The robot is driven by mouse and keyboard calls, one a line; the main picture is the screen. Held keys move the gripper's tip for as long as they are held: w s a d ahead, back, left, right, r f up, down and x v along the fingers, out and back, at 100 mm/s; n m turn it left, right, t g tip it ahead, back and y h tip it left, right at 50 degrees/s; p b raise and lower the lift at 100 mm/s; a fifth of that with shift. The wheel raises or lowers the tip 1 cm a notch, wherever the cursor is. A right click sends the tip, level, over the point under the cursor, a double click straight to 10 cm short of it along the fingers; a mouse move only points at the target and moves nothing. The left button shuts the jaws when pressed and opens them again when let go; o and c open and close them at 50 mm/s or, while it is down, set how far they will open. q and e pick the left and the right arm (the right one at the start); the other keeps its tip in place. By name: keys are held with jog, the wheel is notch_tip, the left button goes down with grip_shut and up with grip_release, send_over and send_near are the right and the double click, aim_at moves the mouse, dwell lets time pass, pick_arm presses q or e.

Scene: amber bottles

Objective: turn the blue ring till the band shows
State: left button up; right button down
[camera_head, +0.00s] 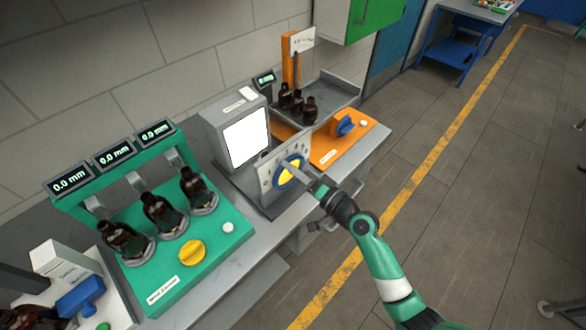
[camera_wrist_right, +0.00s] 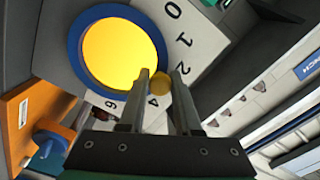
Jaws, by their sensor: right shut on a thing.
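The blue ring (camera_head: 278,174) surrounds a yellow disc (camera_head: 290,172) on the front of a pale numbered panel (camera_head: 265,167). In the right wrist view the blue ring (camera_wrist_right: 76,45) and the yellow disc (camera_wrist_right: 115,55) fill the upper left. Digits such as 0, 1, 2, 4 and 6 stand around them. My right gripper (camera_head: 312,184) is at the ring's lower right side. In the wrist view its fingers (camera_wrist_right: 161,78) are closed on a small yellow knob (camera_wrist_right: 160,84) by the ring's edge. I cannot make out a band. My left gripper is not in view.
A white lit screen (camera_head: 246,137) stands behind the panel. An orange station (camera_head: 325,157) with a blue knob and dark bottles is to the right. A green station (camera_head: 215,235) with three amber bottles and a yellow knob is to the left. Open floor lies right of the bench.

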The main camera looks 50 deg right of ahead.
jog(key=shift+a+f+n+b, duration=0.35)
jog(key=shift+a+n+b, duration=0.05)
jog(key=shift+n+b, duration=0.4)
jog(key=shift+r+n, duration=0.15)
jog(key=shift+n, duration=0.15)
jog(key=c, duration=0.6)
grip_release()
jog(key=s, duration=1.1)
jog(key=shift+s+a, duration=0.2)
jog(key=shift+s, duration=0.1)
